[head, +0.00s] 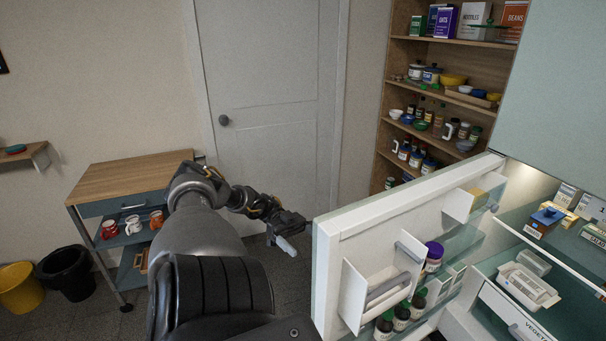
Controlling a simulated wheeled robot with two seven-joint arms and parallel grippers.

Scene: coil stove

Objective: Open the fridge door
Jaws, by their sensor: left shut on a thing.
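The fridge door (376,219) stands wide open in the head view, its inner side with shelves and bins turned toward me. My left arm reaches in from the bottom left. My left gripper (284,229) is just left of the door's free edge, on its outer side. It is shut on a short pale grey bar, apparently the door handle (287,246). Where the bar joins the door is hidden. The open fridge interior (540,262) shows at the right, with glass shelves and food packs. My right gripper is not in view.
Jars and bottles (401,316) stand in the door bins. A wooden pantry shelf (440,42) is behind the door. A wood-topped cart (128,176) with mugs, a black bin (67,272) and a yellow bin (19,288) stand left. A closed room door (262,75) is behind.

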